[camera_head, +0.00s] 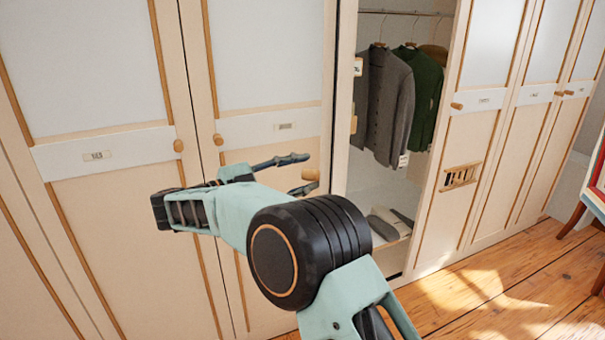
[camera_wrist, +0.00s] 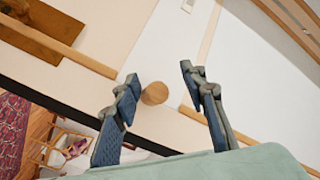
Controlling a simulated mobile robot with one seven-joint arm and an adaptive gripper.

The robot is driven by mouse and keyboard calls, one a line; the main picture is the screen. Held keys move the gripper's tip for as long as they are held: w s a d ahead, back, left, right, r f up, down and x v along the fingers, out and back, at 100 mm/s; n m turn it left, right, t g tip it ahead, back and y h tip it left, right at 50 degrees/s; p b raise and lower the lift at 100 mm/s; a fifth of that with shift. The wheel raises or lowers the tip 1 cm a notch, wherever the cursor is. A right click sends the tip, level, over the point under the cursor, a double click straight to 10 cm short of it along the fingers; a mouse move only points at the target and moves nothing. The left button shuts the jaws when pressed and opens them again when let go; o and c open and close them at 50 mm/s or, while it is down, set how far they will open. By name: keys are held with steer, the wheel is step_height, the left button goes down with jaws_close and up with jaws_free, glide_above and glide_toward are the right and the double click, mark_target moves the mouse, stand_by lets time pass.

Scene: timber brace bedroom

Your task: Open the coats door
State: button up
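The coats door (camera_head: 342,100) stands swung out from the wardrobe, seen nearly edge-on in the head view. Its outer face fills much of the wrist view (camera_wrist: 100,30). A round wooden knob (camera_head: 310,174) sticks out from that outer face; it also shows in the wrist view (camera_wrist: 155,93), close to the door's free edge. My gripper (camera_head: 297,174) points right at this face. In the wrist view its two dark fingers (camera_wrist: 162,95) are spread on either side of the knob, with visible gaps. I cannot tell how far the fingertips are from the door's surface.
The open compartment shows a grey coat (camera_head: 383,105) and a green coat (camera_head: 426,95) on a rail (camera_head: 400,12), above a shelf. Closed doors (camera_head: 110,220) stand on both sides. A chair (camera_head: 598,180) is at the right. The wooden floor (camera_head: 510,300) is clear at lower right.

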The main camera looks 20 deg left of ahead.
steer(key=shift+s+r, duration=0.15)
steer(key=shift+r, duration=0.1)
steer(key=v, duration=1.1)
steer(key=shift+s+a+f, duration=0.2)
steer(key=shift+s+a, duration=0.1)
